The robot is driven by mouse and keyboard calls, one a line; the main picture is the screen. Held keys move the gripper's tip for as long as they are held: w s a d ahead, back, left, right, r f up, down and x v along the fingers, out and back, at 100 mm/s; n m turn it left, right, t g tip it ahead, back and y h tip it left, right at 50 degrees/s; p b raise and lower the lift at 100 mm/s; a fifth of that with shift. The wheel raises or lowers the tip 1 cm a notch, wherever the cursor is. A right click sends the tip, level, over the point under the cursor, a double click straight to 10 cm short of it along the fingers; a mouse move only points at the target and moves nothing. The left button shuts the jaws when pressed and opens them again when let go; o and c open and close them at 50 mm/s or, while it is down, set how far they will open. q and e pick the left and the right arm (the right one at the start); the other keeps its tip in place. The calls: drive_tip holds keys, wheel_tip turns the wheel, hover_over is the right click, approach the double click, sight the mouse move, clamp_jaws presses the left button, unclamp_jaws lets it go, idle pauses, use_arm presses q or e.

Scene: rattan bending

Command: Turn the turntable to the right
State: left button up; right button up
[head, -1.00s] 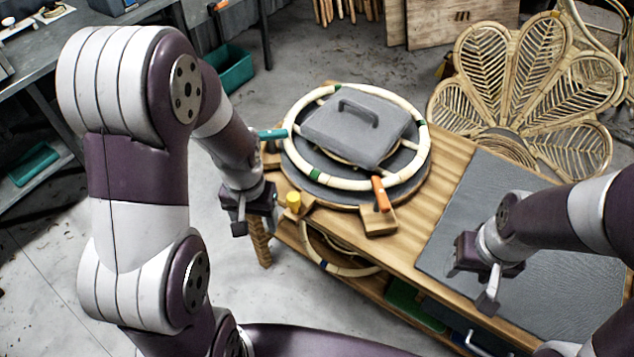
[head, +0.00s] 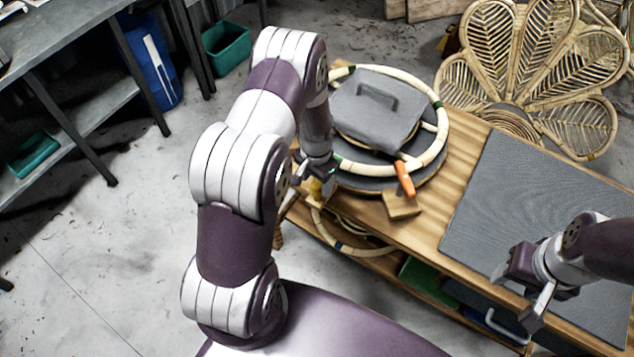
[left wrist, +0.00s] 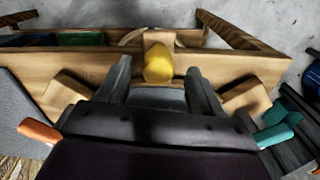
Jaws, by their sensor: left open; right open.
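The turntable (head: 360,184) is a dark disc on the left end of the wooden table. A cream ring (head: 437,144) with green bands lies on it, with a grey handled weight (head: 372,108) on top. An orange-handled lever (head: 404,180) on a wooden block stands at its front right. A yellow knob (head: 315,188) sits at the table's front left edge; the left wrist view shows it as a yellow ball (left wrist: 158,64). My left gripper (left wrist: 158,82) is open, its fingers on either side of the knob, closeness unclear. My right gripper (head: 520,292) is open and empty over the table's front right.
A grey mat (head: 530,190) covers the table's right part. A teal handle (left wrist: 274,135) shows in the left wrist view. A rattan petal chair back (head: 530,70) stands behind the table. A lower shelf holds rings and a green bin (head: 428,278).

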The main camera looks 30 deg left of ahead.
use_arm(q)
drive_tip(key=shift+d+f, duration=0.1)
drive_tip(key=shift+f, duration=1.25)
clamp_jaws()
drive_tip(key=shift+d, duration=0.1)
